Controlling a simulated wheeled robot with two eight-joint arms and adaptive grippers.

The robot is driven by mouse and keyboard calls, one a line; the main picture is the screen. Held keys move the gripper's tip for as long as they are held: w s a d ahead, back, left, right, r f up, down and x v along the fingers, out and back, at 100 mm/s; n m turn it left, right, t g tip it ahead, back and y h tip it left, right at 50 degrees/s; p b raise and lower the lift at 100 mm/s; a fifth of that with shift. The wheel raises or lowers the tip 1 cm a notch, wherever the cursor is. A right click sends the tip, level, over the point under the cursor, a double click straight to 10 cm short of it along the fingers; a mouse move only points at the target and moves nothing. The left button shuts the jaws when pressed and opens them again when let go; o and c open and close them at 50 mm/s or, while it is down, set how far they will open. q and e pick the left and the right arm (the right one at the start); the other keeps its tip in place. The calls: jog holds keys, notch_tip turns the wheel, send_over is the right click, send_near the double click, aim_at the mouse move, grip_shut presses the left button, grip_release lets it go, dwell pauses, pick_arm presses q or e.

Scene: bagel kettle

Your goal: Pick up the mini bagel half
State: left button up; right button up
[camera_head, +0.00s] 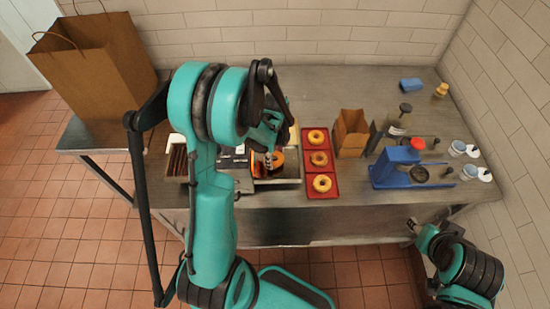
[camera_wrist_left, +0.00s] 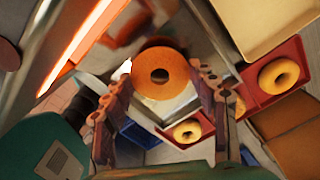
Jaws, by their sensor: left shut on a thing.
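The mini bagel half (camera_wrist_left: 160,88) is an orange-brown ring with a dark hole. In the left wrist view it sits between the fingertips of my left gripper (camera_wrist_left: 162,72), which is shut on it. In the head view the bagel half (camera_head: 279,157) shows as an orange patch at the toaster-like metal unit, partly hidden by my left gripper (camera_head: 270,153). I cannot tell whether it touches that unit. My right gripper (camera_head: 412,226) is low at the right, by the table's front edge; it is too small to tell its jaws.
A red tray (camera_head: 332,168) with several bagels lies right of the metal unit. Beyond it stand a small paper bag (camera_head: 351,133) and a blue press (camera_head: 395,168). A glowing bar (camera_wrist_left: 82,45) shows in the wrist view. A large paper bag (camera_head: 95,70) stands left.

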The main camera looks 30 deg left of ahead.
aim_at(276, 162)
pick_arm(q)
jog(key=r, duration=0.2)
jog(key=s+d+r, duration=0.1)
jog(key=s+d+r+p, duration=0.1)
jog(key=s+d+r, duration=0.5)
jog(key=s+d, duration=0.1)
jog(key=shift+s+d+p, duration=0.15)
jog(key=shift+d+p, duration=0.05)
jog(key=shift+p, duration=0.1)
jog(key=shift+r, duration=0.1)
